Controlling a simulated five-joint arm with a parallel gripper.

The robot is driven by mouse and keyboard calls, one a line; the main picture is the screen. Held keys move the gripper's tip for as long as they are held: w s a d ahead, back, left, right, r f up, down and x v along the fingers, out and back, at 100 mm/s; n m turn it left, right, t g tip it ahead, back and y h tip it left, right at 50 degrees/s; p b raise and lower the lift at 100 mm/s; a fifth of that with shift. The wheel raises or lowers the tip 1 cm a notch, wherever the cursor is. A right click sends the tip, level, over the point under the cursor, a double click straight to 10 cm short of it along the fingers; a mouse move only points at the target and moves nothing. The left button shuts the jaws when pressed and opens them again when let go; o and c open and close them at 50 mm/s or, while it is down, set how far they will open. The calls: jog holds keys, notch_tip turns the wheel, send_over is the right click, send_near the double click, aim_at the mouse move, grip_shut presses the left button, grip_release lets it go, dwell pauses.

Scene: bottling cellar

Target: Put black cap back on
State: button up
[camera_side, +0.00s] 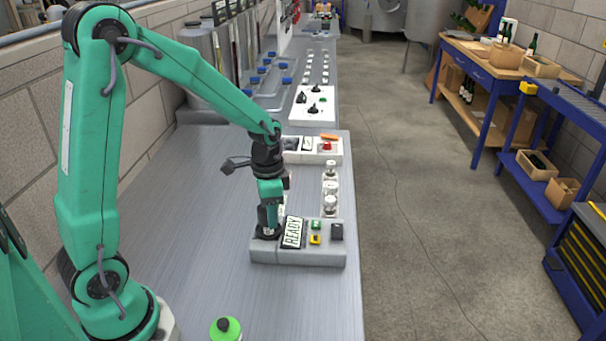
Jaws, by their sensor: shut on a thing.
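My gripper (267,222) points down over the left end of a grey block (298,257) on the steel bench. It is shut on a small dark thing that I take for the black cap (266,234), at or just above the block's top. The fingers hide most of it, and I cannot tell whether it touches the block. The block also bears a tilted READY sign (292,232), a green piece (316,224), a yellow piece (315,239) and a black square piece (337,231).
Several clear and white jars (330,188) stand in a row behind the block. A white tray (330,156) and a white panel with black knobs (313,105) lie farther back. A green round thing (226,328) stands at the front edge. The bench left of the block is clear.

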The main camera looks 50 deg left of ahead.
jog(key=shift+f, duration=1.6)
dwell(2.2)
jog(key=o, duration=1)
jog(key=shift+s, duration=0.1)
jog(key=shift+d, duration=0.1)
jog(key=c, duration=0.3)
jog(key=shift+o, duration=0.2)
jog(key=shift+r, duration=0.1)
jog(key=o, duration=0.3)
jog(key=shift+r, duration=0.4)
jog(key=shift+o, duration=0.2)
jog(key=shift+r, duration=2.65)
